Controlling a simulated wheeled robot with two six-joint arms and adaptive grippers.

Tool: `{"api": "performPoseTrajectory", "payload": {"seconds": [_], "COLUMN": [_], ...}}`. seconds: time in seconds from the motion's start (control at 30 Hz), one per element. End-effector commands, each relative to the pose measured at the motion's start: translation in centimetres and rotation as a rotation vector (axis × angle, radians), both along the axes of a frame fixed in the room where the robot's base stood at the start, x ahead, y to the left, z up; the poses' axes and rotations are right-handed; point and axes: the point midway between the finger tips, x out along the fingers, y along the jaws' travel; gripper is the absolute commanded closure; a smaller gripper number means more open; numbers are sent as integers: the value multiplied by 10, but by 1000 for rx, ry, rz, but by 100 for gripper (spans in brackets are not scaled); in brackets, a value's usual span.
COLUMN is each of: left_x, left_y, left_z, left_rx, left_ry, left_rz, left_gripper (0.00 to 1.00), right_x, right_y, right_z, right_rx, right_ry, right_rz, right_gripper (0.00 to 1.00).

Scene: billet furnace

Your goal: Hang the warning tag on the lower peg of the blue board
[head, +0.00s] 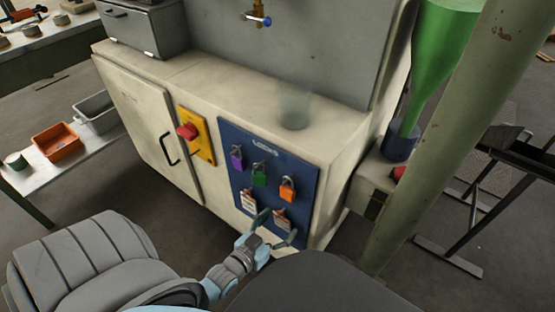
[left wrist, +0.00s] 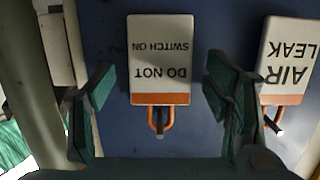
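The blue board (head: 233,150) is on the front of the cream cabinet. A white tag reading "DO NOT SWITCH ON" (left wrist: 161,55), with an orange band and an orange loop at a peg (left wrist: 159,125), appears upside down in the left wrist view. It is the lower right tag (head: 282,217) in the head view. A second tag, "AIR LEAK" (left wrist: 288,55), hangs beside it at another peg (head: 249,200). My left gripper (head: 276,228) is open, with one green finger on each side of the "DO NOT SWITCH ON" tag and gaps between. My right gripper is not in view.
Purple (head: 237,158), green (head: 259,178) and orange (head: 288,190) padlocks hang above the tags. A yellow plate with a red switch (head: 187,131) is to the left. A pale green post (head: 440,140) stands at the right. A faint glass-like cylinder (head: 295,107) is on the cabinet top.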

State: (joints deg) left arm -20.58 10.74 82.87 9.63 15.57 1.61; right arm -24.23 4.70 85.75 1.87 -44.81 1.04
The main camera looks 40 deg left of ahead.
Motion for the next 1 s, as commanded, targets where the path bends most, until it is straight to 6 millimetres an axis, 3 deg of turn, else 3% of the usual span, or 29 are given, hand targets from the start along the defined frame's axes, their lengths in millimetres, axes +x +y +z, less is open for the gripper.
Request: {"api": "performPoseTrajectory", "payload": {"seconds": [0.27,0.37,0.7,0.83,1.0], "left_x": [-3,-17,-102,-116,-118], "left_y": [0,0,-2,-2,-2], "left_z": [0,2,21,24,25], "left_rx": [0,0,1,0,0], "left_ry": [1,3,4,1,0], "left_rz": [0,-1,-1,0,0], "left_gripper": [28,28,28,28,28], "right_x": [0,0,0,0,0], "right_y": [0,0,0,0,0], "right_z": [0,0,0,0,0], "right_rx": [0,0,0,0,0], "right_ry": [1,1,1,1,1], "right_rz": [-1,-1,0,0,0], "right_gripper": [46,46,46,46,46]}}
